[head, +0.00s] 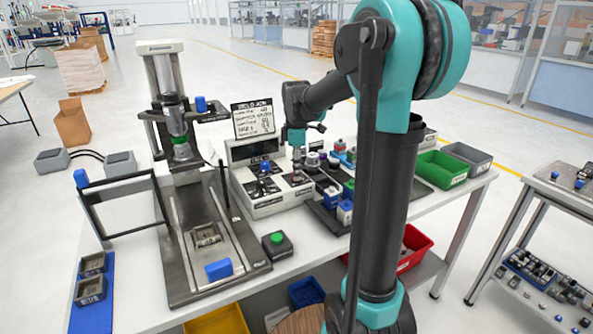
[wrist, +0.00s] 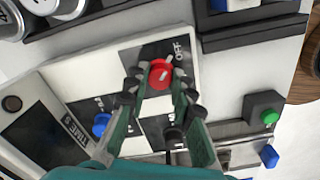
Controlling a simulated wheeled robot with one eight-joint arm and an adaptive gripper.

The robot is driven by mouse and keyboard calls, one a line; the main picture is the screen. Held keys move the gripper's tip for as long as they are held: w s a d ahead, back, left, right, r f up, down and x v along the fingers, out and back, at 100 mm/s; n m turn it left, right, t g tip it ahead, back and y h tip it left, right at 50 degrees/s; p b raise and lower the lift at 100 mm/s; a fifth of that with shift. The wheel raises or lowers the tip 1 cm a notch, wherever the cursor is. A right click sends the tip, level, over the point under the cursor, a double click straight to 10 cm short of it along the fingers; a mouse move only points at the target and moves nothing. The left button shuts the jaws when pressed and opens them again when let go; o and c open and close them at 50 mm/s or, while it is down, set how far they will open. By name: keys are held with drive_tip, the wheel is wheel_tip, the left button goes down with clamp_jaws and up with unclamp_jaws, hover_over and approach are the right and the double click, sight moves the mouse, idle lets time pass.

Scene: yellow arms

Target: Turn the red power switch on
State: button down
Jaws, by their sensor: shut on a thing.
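The red power switch (wrist: 160,71) is a round red knob on a dark plate of the white control box (wrist: 75,62). The word OFF is printed beside it in the wrist view, and a pale pointer mark shows on the knob. My gripper (wrist: 159,86) has its two fingers on either side of the knob, shut on it; it shows in the head view (head: 298,158) over the right part of the box (head: 262,208).
A blue knob (wrist: 101,124) and a dark knob (wrist: 174,136) sit close to my fingers. A green button box (head: 277,245) stands in front. A press (head: 178,130) stands left, a sign (head: 252,118) behind, and green (head: 441,169) and grey bins lie right.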

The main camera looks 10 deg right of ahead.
drive_tip(key=shift+m, duration=0.3)
drive_tip(key=m, duration=0.3)
drive_tip(key=shift+m, duration=0.3)
drive_tip(key=m, duration=0.4)
drive_tip(key=shift+m, duration=0.3)
drive_tip(key=m, duration=0.4)
drive_tip(key=shift+m, duration=2.5)
drive_tip(key=c, duration=1.3)
unclamp_jaws()
drive_tip(key=shift+r, duration=0.1)
